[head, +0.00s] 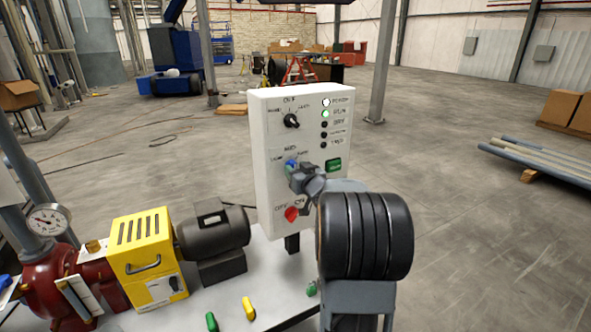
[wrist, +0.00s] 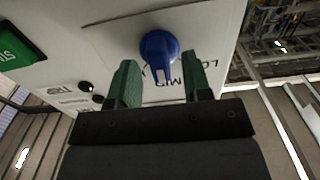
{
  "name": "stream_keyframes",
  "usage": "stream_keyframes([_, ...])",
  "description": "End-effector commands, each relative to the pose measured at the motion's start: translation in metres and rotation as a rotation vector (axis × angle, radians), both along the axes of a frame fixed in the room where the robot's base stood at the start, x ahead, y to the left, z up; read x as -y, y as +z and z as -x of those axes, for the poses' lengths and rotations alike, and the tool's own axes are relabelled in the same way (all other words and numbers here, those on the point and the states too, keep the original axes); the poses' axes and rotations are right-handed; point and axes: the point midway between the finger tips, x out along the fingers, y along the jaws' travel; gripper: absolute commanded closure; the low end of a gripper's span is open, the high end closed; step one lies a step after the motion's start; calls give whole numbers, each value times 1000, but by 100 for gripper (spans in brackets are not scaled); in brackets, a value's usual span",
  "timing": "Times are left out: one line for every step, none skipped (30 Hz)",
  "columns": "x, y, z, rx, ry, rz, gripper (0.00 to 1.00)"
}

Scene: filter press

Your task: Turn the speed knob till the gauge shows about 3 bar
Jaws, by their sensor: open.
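The blue speed knob (head: 290,163) is on the white control panel, partly hidden by my gripper (head: 301,176). In the wrist view the blue knob (wrist: 158,46) is seen close up on the panel. My gripper (wrist: 159,70) is open, its two green fingers pointing at the panel, one on each side of the knob's grip, with gaps showing on both sides. The round pressure gauge (head: 47,219) is at the left on the red pump; its dark needle shows, but the numbers are too small to read surely.
The panel (head: 262,140) also carries a black selector (head: 291,120), a red knob (head: 291,214), a green button (head: 333,165) and a column of lamps, the top two lit. A yellow guard (head: 146,250) and dark motor (head: 213,240) stand left of the panel.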

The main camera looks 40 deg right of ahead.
Motion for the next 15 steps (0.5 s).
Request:
stream_keyframes([0, 0, -2, -1, 0, 0, 55])
stream_keyframes([0, -1, -3, -2, 0, 0, 55])
stream_keyframes([0, -1, -3, -2, 0, 0, 55])
stream_keyframes([0, -1, -4, -2, 0, 0, 55])
stream_keyframes([0, -1, -4, -1, 0, 0, 55])
stream_keyframes([0, -1, -4, -1, 0, 0, 55])
stream_keyframes([0, -1, -4, -1, 0, 0, 55])
stream_keyframes([0, -1, -4, -1, 0, 0, 55])
stream_keyframes([0, -1, -4, -1, 0, 0, 55])
stream_keyframes([0, -1, -4, -1, 0, 0, 55])
stream_keyframes([0, -1, -4, -1, 0, 0, 55])
stream_keyframes([0, -1, -4, -1, 0, 0, 59])
stream_keyframes([0, -1, -4, -1, 0, 0, 62])
stream_keyframes([0, -1, -4, -1, 0, 0, 65])
stream_keyframes([0, -1, -4, -1, 0, 0, 69])
